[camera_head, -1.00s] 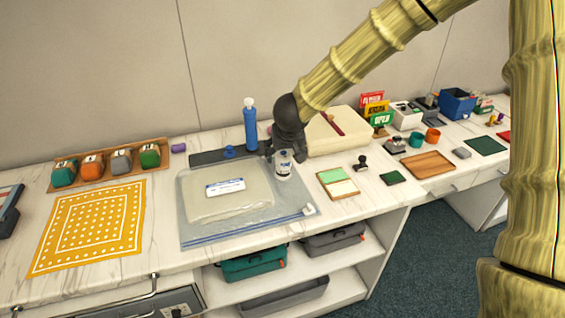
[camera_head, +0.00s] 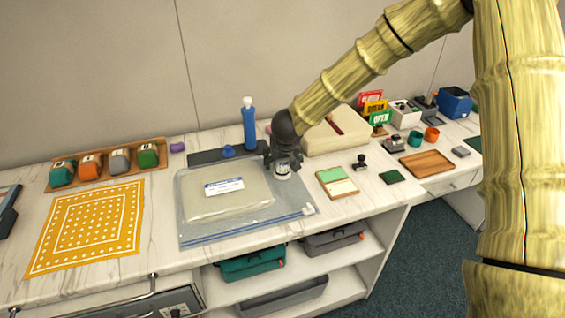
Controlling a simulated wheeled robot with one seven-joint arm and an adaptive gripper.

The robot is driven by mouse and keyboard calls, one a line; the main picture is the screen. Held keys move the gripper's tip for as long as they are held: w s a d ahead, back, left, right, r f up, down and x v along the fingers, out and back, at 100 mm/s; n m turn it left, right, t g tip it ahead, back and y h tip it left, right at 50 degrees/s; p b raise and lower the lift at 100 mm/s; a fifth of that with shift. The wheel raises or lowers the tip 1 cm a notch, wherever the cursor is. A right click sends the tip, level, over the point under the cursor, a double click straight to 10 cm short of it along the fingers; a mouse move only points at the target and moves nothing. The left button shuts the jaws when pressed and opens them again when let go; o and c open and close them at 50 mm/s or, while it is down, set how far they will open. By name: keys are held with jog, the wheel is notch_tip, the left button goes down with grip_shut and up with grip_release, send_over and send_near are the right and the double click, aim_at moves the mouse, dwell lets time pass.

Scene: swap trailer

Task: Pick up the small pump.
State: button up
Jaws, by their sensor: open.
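My gripper (camera_head: 284,165) points down over the right part of the clear bag and is open. Its fingers are at a small white container with a dark label (camera_head: 283,168), and they hide its upper part. Whether they touch it cannot be told. A tall blue cylinder with a white top (camera_head: 249,124) stands upright behind and left of my gripper. I cannot tell for sure which of these two is the small pump. The clear zip bag (camera_head: 207,231) lies flat, with a pale labelled packet (camera_head: 240,203) inside.
A dark strip (camera_head: 205,157) with a blue knob lies behind the bag. A cream case (camera_head: 340,140) is close right of my gripper. A yellow dotted cloth (camera_head: 85,230) and several coloured items on a rack are left.

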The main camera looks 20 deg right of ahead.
jog(key=c, duration=1.3)
jog(key=shift+o, duration=0.2)
jog(key=shift+r, duration=0.15)
